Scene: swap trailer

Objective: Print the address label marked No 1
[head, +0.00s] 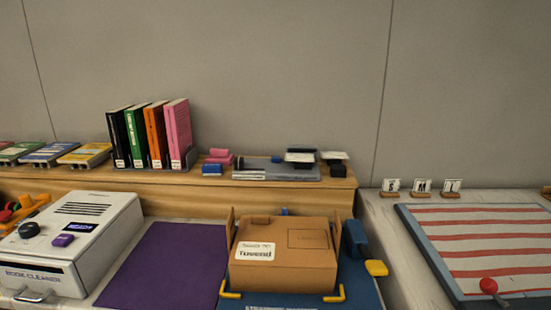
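I cannot make out a label marked No 1 or a clear label printer. A brown cardboard box (283,255) stands at the front centre. A white label (255,251) with dark print is on its upper left; the print is too small to read surely. The box rests on a blue base (371,293) with yellow corner brackets (335,294). A blue part (355,239) and a yellow piece (376,268) are at its right. My gripper is not in view.
A white book cleaner (80,240) stands left, beside a bare purple mat (170,262). Books (155,135), pink and blue blocks (217,157) and a grey tray (270,174) are on the wooden shelf. A striped board (485,240) and small S, M, L cards (422,186) are right.

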